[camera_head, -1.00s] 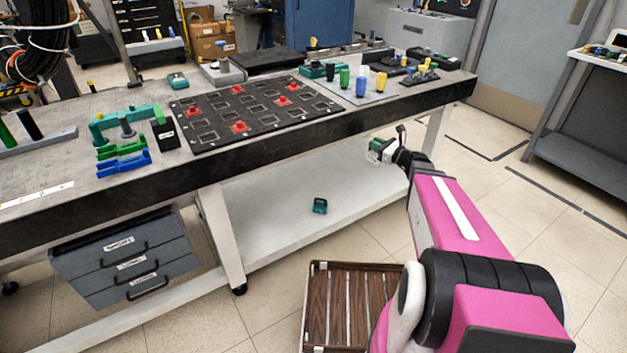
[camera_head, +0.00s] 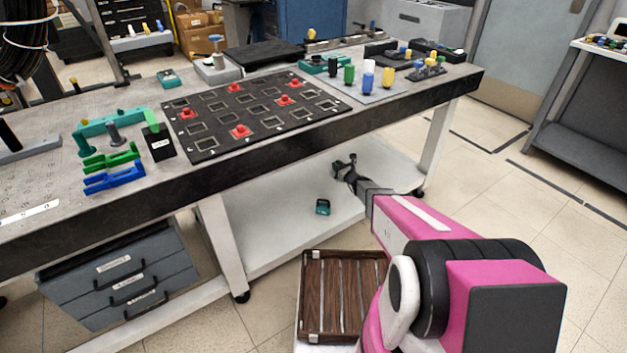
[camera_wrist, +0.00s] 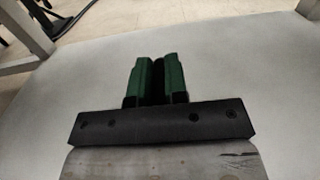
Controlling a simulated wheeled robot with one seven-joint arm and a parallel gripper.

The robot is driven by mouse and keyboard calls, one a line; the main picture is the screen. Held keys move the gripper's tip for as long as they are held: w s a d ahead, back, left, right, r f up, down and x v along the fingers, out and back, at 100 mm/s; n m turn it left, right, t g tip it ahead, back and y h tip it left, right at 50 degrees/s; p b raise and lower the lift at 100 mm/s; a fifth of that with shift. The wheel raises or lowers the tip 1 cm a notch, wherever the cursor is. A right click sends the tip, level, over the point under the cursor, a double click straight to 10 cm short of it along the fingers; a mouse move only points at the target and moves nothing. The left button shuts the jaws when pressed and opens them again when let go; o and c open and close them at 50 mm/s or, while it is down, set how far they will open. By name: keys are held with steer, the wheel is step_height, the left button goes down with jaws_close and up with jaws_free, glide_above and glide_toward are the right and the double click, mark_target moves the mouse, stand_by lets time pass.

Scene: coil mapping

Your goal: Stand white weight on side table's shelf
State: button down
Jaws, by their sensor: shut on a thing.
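My gripper (camera_head: 345,167) reaches under the long bench, over its white lower shelf (camera_head: 270,228). In the wrist view its green fingers (camera_wrist: 157,78) are close together, with a dark strip between them. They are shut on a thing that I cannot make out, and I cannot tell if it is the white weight. A small white cylinder (camera_head: 371,67) stands on the bench's top among coloured ones; I cannot tell whether it is a weight. A table (camera_head: 607,44) at the far right has a grey lower shelf (camera_head: 580,150), bare where it shows.
The bench's dark front edge (camera_head: 260,158) runs above my gripper. A brown slatted tray (camera_head: 304,300) is low in front. A grey drawer unit (camera_head: 125,275) stands under the bench at left.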

steer(key=shift+w+f, duration=0.15)
steer(key=shift+f, duration=0.2)
steer(key=shift+w+d+f, duration=0.15)
steer(key=shift+d+f, duration=5.3)
steer(key=shift+d, duration=0.25)
steer(key=shift+f, duration=0.1)
steer(key=c, duration=1.1)
jaws_free()
steer(key=shift+c, duration=0.2)
